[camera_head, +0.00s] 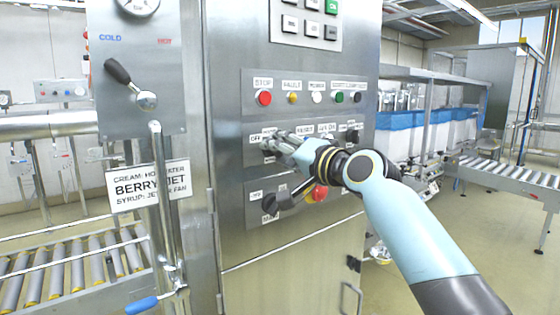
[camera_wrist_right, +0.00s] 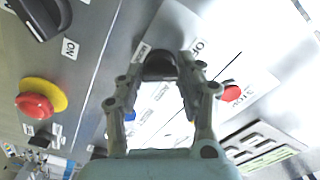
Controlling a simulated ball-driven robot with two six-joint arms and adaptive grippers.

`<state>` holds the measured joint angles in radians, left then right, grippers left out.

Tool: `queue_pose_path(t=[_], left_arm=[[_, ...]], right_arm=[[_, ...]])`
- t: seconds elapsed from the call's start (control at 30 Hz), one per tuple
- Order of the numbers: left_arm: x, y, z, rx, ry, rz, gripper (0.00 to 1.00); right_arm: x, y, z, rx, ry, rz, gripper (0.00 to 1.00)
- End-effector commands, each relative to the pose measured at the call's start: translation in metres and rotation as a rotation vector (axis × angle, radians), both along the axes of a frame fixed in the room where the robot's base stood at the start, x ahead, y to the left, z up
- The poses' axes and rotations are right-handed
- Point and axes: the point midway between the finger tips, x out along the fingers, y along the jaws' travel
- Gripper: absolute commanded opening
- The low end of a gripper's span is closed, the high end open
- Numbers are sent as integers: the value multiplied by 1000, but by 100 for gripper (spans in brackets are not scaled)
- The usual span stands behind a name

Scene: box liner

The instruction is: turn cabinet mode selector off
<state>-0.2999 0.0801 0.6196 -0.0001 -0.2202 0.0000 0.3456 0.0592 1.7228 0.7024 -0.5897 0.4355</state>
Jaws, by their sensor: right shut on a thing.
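The cabinet mode selector is a dark knob (camera_wrist_right: 158,66) on the steel cabinet's (camera_head: 300,235) middle control panel. In the head view my right gripper (camera_head: 272,146) covers most of it, beside an OFF label (camera_head: 255,138). In the right wrist view the fingers of my right gripper (camera_wrist_right: 160,75) are on both sides of the knob, shut on it. An OFF label shows beside the knob there too. The exact angle of the knob is hard to tell. My left gripper is in neither view.
A red stop button (camera_head: 264,98) and several coloured buttons sit above. Below are a black lower selector (camera_head: 285,200) and a red emergency button (camera_head: 317,193) on yellow, close under my right wrist. A lever (camera_head: 118,72) and sign (camera_head: 150,187) stand left.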

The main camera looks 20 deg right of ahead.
Motion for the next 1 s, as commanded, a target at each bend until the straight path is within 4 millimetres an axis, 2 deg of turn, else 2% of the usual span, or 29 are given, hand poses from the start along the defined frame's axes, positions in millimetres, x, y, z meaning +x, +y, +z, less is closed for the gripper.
queue_pose_path(t=[0.1, 0.4, 0.93, 0.97, 1.0], left_arm=[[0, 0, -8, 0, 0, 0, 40], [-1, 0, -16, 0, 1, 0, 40], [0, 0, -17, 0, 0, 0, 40], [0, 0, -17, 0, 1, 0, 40], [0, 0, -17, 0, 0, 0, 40]], right_arm=[[0, 0, -4, -72, -22, 1, 5], [0, 0, -3, -182, -61, 0, 5], [0, 0, -3, -209, -69, 1, 4], [0, 0, -3, -209, -69, 1, 38], [0, 0, -3, -209, -69, 1, 43]])
